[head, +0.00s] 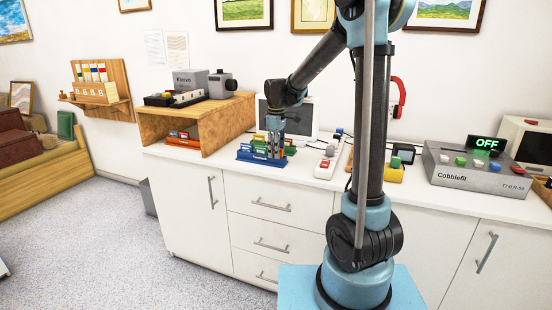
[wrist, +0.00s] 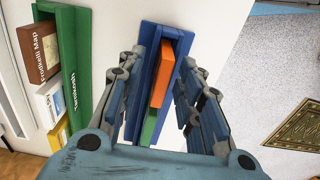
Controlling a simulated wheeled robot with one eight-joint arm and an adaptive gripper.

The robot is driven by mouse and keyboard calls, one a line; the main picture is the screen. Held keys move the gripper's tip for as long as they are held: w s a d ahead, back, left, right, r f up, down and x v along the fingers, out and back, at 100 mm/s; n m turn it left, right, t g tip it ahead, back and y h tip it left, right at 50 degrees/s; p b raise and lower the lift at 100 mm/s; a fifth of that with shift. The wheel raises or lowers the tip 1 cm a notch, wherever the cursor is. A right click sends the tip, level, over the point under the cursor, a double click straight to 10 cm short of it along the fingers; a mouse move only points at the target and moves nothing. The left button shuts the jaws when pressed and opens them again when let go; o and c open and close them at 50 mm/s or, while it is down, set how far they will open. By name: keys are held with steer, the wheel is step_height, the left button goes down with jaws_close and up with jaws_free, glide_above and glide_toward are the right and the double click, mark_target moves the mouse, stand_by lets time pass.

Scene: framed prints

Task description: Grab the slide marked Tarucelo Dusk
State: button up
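No slide that I can read says Tarucelo Dusk. In the wrist view a blue rack (wrist: 150,70) holds an orange slide (wrist: 162,75) and a green slide (wrist: 149,126), with no label legible on either. My gripper (wrist: 163,62) is open, its fingers on either side of the blue rack and the orange slide; I cannot tell whether they touch. In the head view my gripper (head: 275,152) points down at the blue rack (head: 258,158).
A wooden shelf unit (head: 225,118) with a projector (head: 192,82) on top stands left, with an orange rack (head: 183,141) inside. A power strip (head: 327,163) lies right of the racks. The grey Cobblefil box (head: 475,170) is further right. The counter's front edge is close.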

steer(key=shift+c, duration=0.3)
jaws_close()
